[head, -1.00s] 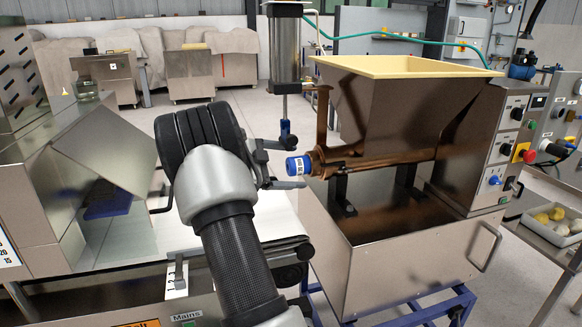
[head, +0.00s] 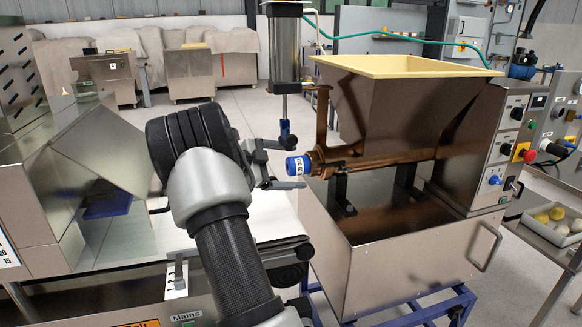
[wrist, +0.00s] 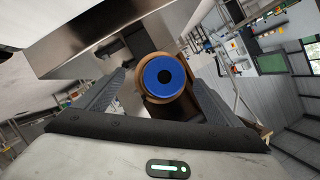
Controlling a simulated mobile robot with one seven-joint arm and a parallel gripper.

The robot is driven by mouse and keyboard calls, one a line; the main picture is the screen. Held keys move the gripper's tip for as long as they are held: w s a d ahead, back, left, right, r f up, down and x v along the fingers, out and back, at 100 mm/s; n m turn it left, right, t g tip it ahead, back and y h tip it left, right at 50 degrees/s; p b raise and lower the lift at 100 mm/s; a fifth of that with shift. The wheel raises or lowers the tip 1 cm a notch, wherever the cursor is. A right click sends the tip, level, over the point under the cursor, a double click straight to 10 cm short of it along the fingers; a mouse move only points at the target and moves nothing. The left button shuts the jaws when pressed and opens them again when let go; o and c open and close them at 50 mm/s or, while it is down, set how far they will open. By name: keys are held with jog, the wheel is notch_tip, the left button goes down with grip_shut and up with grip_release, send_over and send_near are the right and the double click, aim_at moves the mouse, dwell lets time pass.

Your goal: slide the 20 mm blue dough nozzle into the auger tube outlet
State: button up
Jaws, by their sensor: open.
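The blue nozzle (head: 298,165), with a white label, sits at the brown outlet end of the auger tube (head: 385,160); how deep it goes in cannot be told. In the wrist view the nozzle (wrist: 164,77) shows face-on as a blue disc with a dark hole, ringed by the brown tube outlet (wrist: 147,98). My gripper (head: 280,165) is open, just left of the nozzle in the head view. In the wrist view its two fingers (wrist: 158,92) stand apart on either side of the nozzle, and none is seen touching it.
The steel hopper (head: 400,110) with a cream rim rises above the tube. A vertical cylinder with a rod (head: 285,110) hangs close behind my gripper. A white belt (head: 250,215) lies below. A control panel (head: 507,140) is at the right.

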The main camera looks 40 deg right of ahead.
jog(key=shift+w+d+r, duration=0.1)
jog(key=shift+w+r, duration=0.15)
jog(key=shift+r, duration=0.3)
jog(key=shift+w+f, duration=0.1)
jog(key=shift+f, duration=0.15)
